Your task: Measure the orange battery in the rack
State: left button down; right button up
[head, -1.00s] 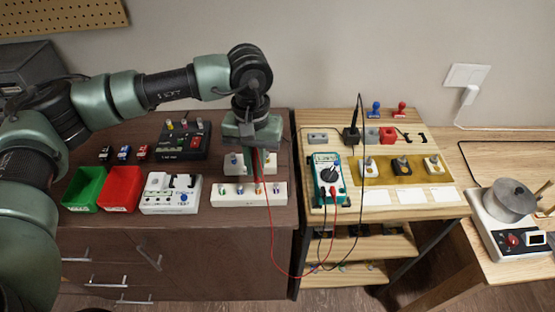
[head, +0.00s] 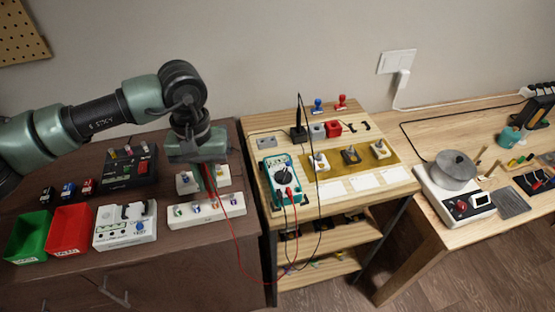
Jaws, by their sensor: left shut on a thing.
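My left gripper (head: 205,162) is shut on the red probe (head: 212,182), which points down over the white battery rack (head: 235,208). The rack holds several small batteries upright in a row. The probe's tip is near the orange battery (head: 214,201); I cannot tell whether they touch. The teal multimeter (head: 283,180) lies on the light wooden table, its display small and unreadable. A red lead runs from it to the probe. The black probe (head: 298,118) stands upright in a black holder. My right gripper is not in view.
A green bin (head: 28,238) and a red bin (head: 69,230) stand at the left. A white tester (head: 125,228) sits between them and the rack. The red lead (head: 240,260) hangs in the gap between the tables. A round pot (head: 455,170) stands at the right.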

pick_arm(q)
jog(key=shift+r+p, duration=0.95)
jog(key=shift+r, duration=2.05)
